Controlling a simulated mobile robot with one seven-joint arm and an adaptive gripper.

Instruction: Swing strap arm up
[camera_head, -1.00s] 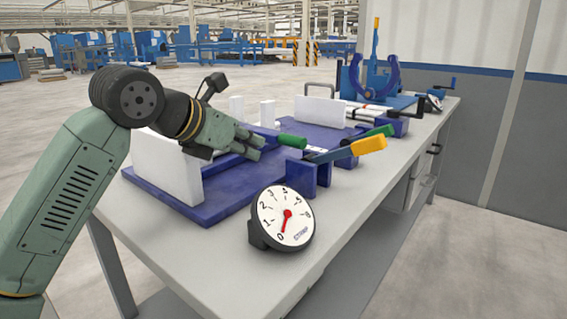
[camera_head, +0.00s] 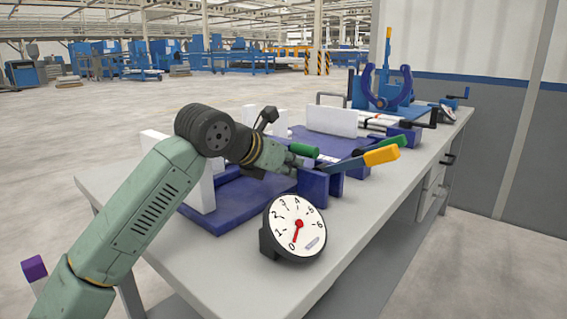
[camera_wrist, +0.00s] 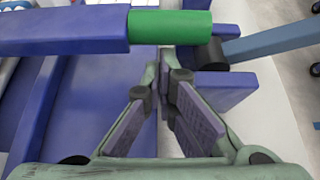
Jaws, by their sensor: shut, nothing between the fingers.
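A blue bar with a green grip, which looks like the strap arm, lies low across the blue fixture; its green grip (camera_head: 303,150) is at the near edge. In the wrist view the bar (camera_wrist: 65,30) and green grip (camera_wrist: 170,28) run level across the top. My gripper (camera_head: 304,163) is shut and empty, its fingertips close to the green grip. In the wrist view the fingertips (camera_wrist: 167,55) are together just below the grip; I cannot tell whether they touch it.
A lever with a yellow handle (camera_head: 381,155) and another green grip (camera_head: 384,139) are to the right. A dial gauge (camera_head: 296,228) stands at the bench's front, its needle near 0. White blocks (camera_head: 331,121) stand on the blue base. A blue clamp (camera_head: 389,88) is at the far end.

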